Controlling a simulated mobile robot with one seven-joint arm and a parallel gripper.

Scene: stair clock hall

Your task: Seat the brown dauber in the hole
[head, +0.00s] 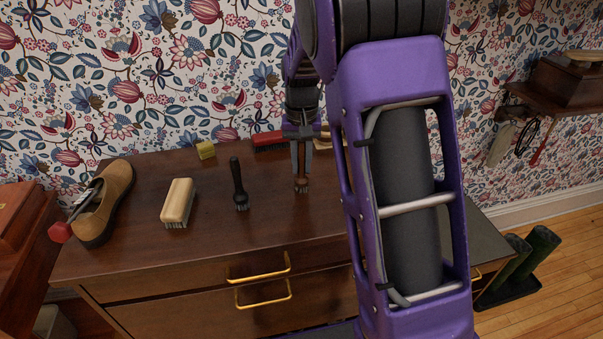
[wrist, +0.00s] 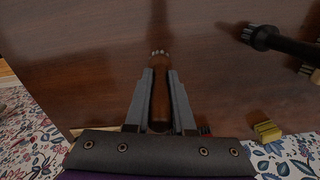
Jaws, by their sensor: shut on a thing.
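My gripper (head: 301,172) is shut on the brown dauber (head: 302,186), over the dark wooden dresser top. The dauber's bristle end points down in the head view, close to the top; I cannot tell whether it touches. In the wrist view, my gripper (wrist: 160,78) has its two grey fingers on either side of the dauber's brown handle (wrist: 159,100), with the pale bristles beyond the tips. A black dauber (head: 239,184) stands apart to the left, bristles down. I cannot make out the hole; my arm hides part of the dresser top.
On the dresser top (head: 140,235) are a pale-wood brush (head: 178,202), a tan shoe (head: 108,200), a yellow block (head: 205,149) and a red brush (head: 269,141) near the wall. A pale wooden thing (head: 324,138) is partly hidden behind my gripper. The front middle is clear.

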